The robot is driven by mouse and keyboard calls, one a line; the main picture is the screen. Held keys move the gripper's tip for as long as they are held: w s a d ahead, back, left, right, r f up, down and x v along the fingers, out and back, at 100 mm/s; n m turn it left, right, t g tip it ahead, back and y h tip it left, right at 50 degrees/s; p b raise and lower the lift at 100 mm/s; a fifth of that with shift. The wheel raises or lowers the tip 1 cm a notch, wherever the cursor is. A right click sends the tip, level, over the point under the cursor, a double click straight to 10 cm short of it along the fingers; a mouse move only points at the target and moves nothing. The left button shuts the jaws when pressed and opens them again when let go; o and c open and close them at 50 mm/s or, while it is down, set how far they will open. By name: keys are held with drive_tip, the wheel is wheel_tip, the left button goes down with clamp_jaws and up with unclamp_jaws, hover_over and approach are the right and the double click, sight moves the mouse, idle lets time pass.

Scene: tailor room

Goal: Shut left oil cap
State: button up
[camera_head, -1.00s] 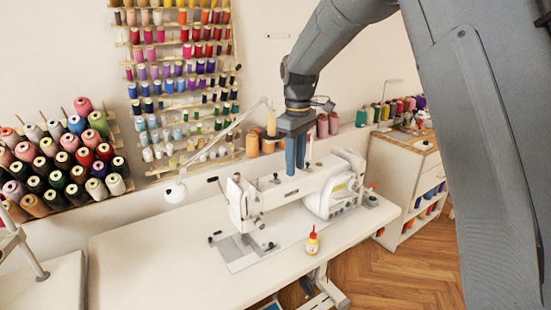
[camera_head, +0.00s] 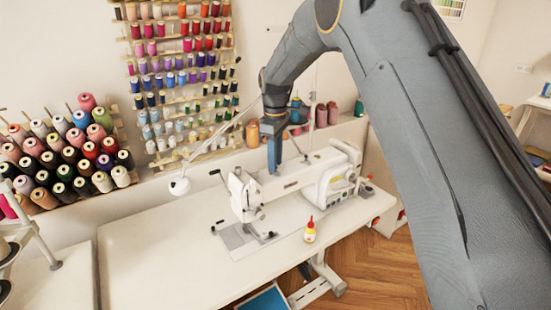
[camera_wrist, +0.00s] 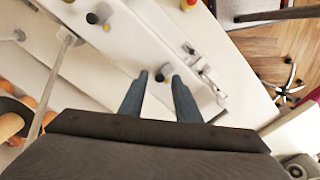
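The white sewing machine (camera_head: 290,182) stands on the white table. My gripper (camera_wrist: 160,75) is open and empty. In the head view, my gripper (camera_head: 274,165) is over the machine's top near its left end and hides the left cap.
A yellow bottle with a red tip (camera_head: 310,230) stands on the table (camera_head: 150,265) in front of the machine. A lamp (camera_head: 180,186) and its thin arm are behind left. Thread spools (camera_head: 183,77) fill the wall rack. The table's left part is clear.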

drive_tip(key=shift+f, duration=0.15)
clamp_jaws()
